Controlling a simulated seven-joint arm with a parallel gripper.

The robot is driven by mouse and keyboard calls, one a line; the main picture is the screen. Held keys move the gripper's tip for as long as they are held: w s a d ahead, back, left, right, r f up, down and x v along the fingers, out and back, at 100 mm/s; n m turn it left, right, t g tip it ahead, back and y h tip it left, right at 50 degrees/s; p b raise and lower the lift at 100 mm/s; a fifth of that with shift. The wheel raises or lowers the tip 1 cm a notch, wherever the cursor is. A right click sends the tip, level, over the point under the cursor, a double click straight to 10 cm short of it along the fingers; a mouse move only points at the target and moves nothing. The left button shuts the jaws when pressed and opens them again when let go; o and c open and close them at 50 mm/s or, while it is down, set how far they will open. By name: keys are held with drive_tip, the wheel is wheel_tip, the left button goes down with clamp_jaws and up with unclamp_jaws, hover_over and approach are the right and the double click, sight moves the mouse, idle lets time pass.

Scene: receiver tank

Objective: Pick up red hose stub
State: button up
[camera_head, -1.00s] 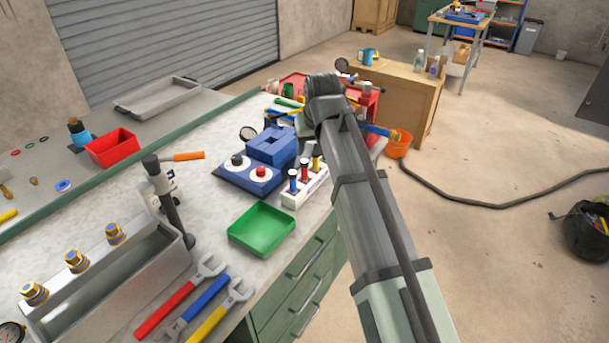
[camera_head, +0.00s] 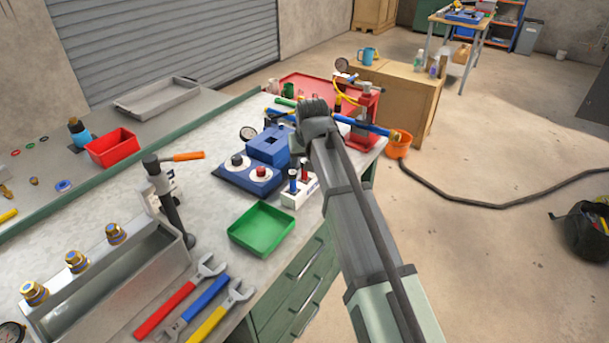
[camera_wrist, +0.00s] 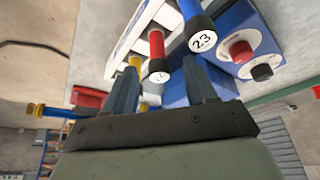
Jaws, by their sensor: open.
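The red hose stub (camera_wrist: 156,45) has a black end with a white label. It stands in a white rack (camera_head: 290,200) beside a blue hose stub (camera_wrist: 190,10), whose label reads 23. In the head view the red stub (camera_head: 304,174) shows just right of the blue one, close to my arm. In the wrist view my gripper (camera_wrist: 162,73) is open, with the red stub's end between the lines of its two fingers. I cannot tell how far apart they are in depth. My arm hides my fingers in the head view, and the yellow stub there too.
A blue block (camera_head: 270,147) and a blue base with red and black knobs (camera_head: 250,178) stand left of the rack. A green tray (camera_head: 262,229) lies in front. A red tray (camera_head: 305,86) and stand are behind. Wrenches (camera_head: 205,300) lie at the front.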

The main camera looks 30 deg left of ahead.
sight(304, 175)
drive_tip(key=shift+x, duration=2.5)
drive_tip(key=shift+d, duration=0.1)
drive_tip(key=shift+c, duration=0.5)
clamp_jaws()
